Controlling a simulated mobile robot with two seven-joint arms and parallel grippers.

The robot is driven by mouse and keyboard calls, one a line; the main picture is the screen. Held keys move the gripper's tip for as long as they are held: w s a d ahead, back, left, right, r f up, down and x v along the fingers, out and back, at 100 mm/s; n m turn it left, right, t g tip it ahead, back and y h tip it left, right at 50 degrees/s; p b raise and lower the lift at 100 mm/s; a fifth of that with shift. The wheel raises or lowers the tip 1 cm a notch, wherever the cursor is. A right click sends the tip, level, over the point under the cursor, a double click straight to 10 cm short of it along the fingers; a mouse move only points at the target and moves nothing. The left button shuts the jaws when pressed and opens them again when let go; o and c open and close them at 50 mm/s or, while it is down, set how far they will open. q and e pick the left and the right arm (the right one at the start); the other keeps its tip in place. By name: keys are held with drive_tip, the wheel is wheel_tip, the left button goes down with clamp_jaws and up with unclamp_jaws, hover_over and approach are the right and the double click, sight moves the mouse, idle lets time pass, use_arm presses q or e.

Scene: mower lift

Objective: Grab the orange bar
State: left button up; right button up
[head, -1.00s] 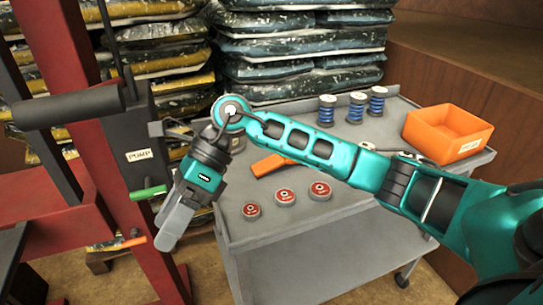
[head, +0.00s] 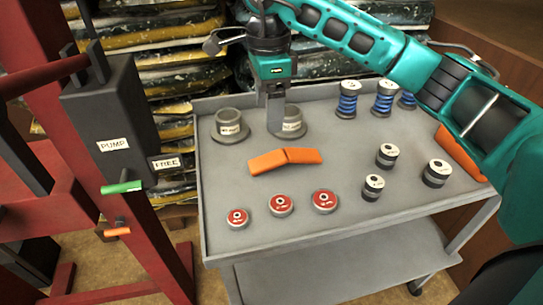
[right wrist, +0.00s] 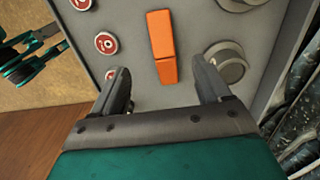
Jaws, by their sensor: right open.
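The orange bar (head: 285,159) lies on the grey cart top, slightly bent near its middle. It also shows in the right wrist view (right wrist: 161,47), lengthwise, ahead of and between my fingers. My right gripper (head: 275,118) points down above the far side of the bar, fingers apart and empty, not touching it. In the right wrist view the open fingers (right wrist: 160,72) frame the near end of the bar. A teal and black part of my other arm shows at the left edge of the right wrist view; its jaws cannot be made out.
A red frame with a pump box (head: 112,120) and green and orange handles stands left.

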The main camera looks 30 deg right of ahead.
hover_over(267, 160)
drive_tip(key=f, duration=0.6)
drive_tip(key=shift+s+d+f, duration=0.15)
drive_tip(key=shift+s+f, duration=0.1)
drive_tip(key=shift+f, duration=0.15)
drive_tip(key=shift+w+f+b, duration=0.15)
drive_tip(key=shift+f+b, duration=0.05)
drive_tip(key=shift+f, duration=1.35)
drive_tip(key=shift+w+f+b, duration=0.1)
drive_tip(key=shift+f+b, duration=0.05)
drive_tip(key=shift+f, duration=1.35)
drive_tip(key=shift+c, duration=0.3)
drive_tip(key=shift+r, duration=0.15)
clamp_jaws()
